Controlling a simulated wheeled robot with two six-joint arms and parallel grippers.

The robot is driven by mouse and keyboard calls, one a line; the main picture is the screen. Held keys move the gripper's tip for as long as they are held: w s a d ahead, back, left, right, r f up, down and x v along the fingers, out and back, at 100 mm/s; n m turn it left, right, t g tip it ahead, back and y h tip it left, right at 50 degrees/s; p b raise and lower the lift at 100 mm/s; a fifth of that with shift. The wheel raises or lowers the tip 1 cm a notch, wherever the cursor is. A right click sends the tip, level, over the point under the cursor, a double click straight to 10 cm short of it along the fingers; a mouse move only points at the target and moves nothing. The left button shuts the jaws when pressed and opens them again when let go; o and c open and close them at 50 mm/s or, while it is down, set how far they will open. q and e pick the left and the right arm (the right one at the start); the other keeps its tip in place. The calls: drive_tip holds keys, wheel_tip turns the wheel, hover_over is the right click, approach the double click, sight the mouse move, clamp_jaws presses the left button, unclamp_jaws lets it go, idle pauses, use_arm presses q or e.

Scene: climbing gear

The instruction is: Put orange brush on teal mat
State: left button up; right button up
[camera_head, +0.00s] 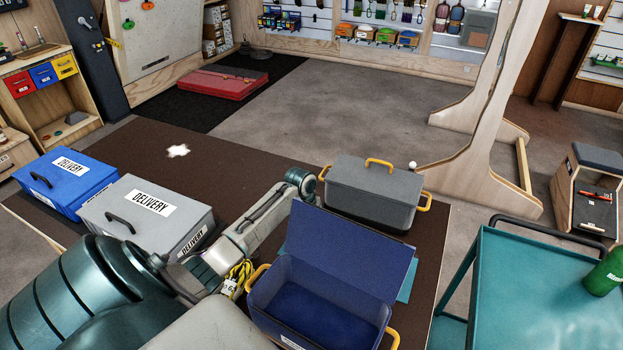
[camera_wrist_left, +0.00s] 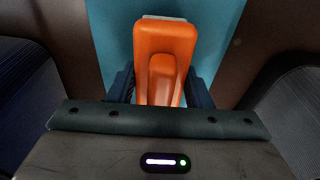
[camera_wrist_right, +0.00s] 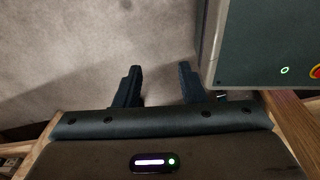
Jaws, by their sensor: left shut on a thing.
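The orange brush (camera_wrist_left: 163,50) is between the fingers of my left gripper (camera_wrist_left: 160,88), which is shut on it. In the left wrist view the teal mat (camera_wrist_left: 216,42) lies below the brush; I cannot tell whether they touch. In the head view only edges of the teal mat (camera_head: 408,282) show, around the raised lid of the blue bin. My left gripper and the brush are hidden behind that lid there. My right gripper (camera_wrist_right: 158,84) shows only in the right wrist view. Its fingers are apart and empty, above the grey floor.
The open blue bin (camera_head: 318,312) stands in front of the mat and the closed grey bin (camera_head: 373,192) behind it. Blue (camera_head: 66,182) and grey (camera_head: 146,209) delivery boxes stand left. A teal cart (camera_head: 540,290) with a green bottle (camera_head: 606,272) stands right.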

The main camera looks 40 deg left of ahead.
use_arm(q)
drive_tip(key=shift+f, duration=0.55)
drive_tip(key=o, duration=0.7)
drive_tip(key=shift+f, duration=0.1)
drive_tip(key=o, duration=0.3)
drive_tip(key=shift+r, duration=0.2)
drive_tip(key=shift+a+r, duration=0.15)
drive_tip(key=shift+r, duration=0.15)
drive_tip(key=r+b, duration=0.1)
drive_tip(key=r, duration=0.2)
drive_tip(key=a+r+b, duration=0.1)
drive_tip(key=r, duration=0.3)
drive_tip(key=r+b, duration=0.1)
drive_tip(key=r, duration=0.2)
drive_tip(key=shift+s+a+r+b, duration=0.2)
drive_tip(key=shift+s+b, duration=0.05)
drive_tip(key=shift+b, duration=0.1)
drive_tip(key=shift+r, duration=0.4)
use_arm(e)
drive_tip(key=shift+s+f, duration=0.15)
drive_tip(key=shift+f, duration=0.7)
drive_tip(key=shift+s+f, duration=0.15)
drive_tip(key=shift+f, duration=0.7)
